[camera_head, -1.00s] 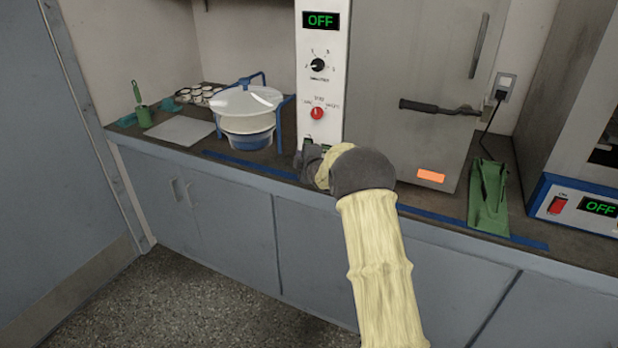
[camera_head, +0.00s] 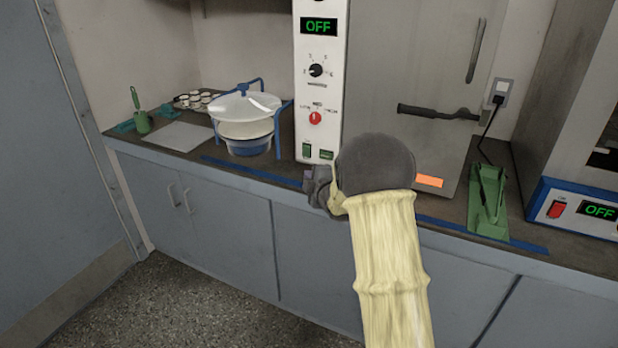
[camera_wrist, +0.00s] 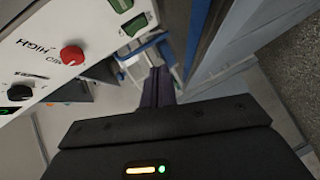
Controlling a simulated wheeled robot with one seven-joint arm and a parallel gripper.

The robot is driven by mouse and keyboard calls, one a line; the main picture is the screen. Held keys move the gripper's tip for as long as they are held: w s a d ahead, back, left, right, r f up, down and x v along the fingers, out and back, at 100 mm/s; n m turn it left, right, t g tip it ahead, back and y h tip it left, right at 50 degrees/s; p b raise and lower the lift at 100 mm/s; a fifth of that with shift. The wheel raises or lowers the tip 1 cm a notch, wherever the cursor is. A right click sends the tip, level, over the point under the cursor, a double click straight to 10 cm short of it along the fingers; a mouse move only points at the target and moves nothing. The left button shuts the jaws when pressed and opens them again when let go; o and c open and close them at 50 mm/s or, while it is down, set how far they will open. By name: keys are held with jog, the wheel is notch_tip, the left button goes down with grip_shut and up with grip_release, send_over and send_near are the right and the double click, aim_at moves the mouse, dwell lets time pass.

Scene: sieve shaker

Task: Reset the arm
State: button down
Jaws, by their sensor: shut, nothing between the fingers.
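My gripper (camera_head: 309,178) is in front of the lower edge of the white control panel (camera_head: 318,90), near the counter's front edge. Much of it is hidden behind my wrist in the head view. In the wrist view its dark purple fingers (camera_wrist: 158,86) are together with nothing between them. The panel has an OFF display, a black knob, a red knob (camera_head: 315,118) and two green buttons (camera_head: 307,150) near its foot. The red knob also shows in the wrist view (camera_wrist: 72,56), apart from the fingers.
A white-lidded bowl stack in a blue frame (camera_head: 245,106) stands left on the counter. A grey cabinet door with a dark handle (camera_head: 438,112) is right of the panel. A green stand (camera_head: 488,200) and another OFF appliance (camera_head: 575,208) stand farther right. Floor in front is clear.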

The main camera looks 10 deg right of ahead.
jog(key=s+a+f+m+g+h, duration=0.1)
jog(key=s+f+m+g, duration=0.45)
jog(key=s, duration=1.35)
jog(key=s+m+g+h, duration=0.2)
jog(key=s+m+g, duration=0.5)
jog(key=s+m, duration=0.9)
jog(key=s+r+n+p, duration=0.2)
jog(key=r+p, duration=0.9)
jog(key=p, duration=0.1)
jog(key=s+r+n+p, duration=0.1)
jog(key=r+n+p, duration=0.1)
jog(key=r+p, duration=0.9)
jog(key=shift+s+a+r+p, duration=0.15)
jog(key=shift+s+r+p, duration=0.25)
jog(key=shift+r, duration=0.35)
jog(key=shift+w, duration=0.1)
